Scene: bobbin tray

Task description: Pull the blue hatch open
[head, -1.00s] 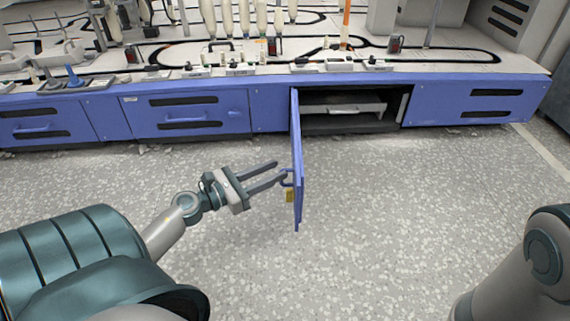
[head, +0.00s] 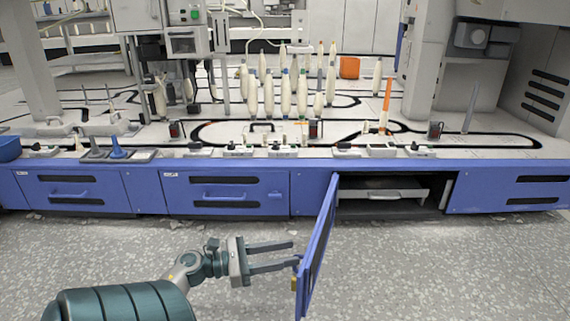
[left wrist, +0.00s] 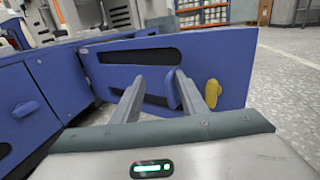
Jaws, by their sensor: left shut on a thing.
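The blue hatch (head: 319,240) stands swung out from the cabinet front, hinged at the left side of a dark opening (head: 385,208). It is seen at a steep angle. In the left wrist view, its blue face (left wrist: 232,65) has dark slots, a blue handle (left wrist: 173,90) and a yellow tab (left wrist: 212,92). My right gripper is out of view.
The blue cabinet front (head: 310,188) carries a white worktop (head: 60,148) with bobbins (head: 285,95) and small fittings. Closed blue panels with handles (head: 224,194) lie left of the opening. The speckled floor (head: 430,275) is clear right of the hatch.

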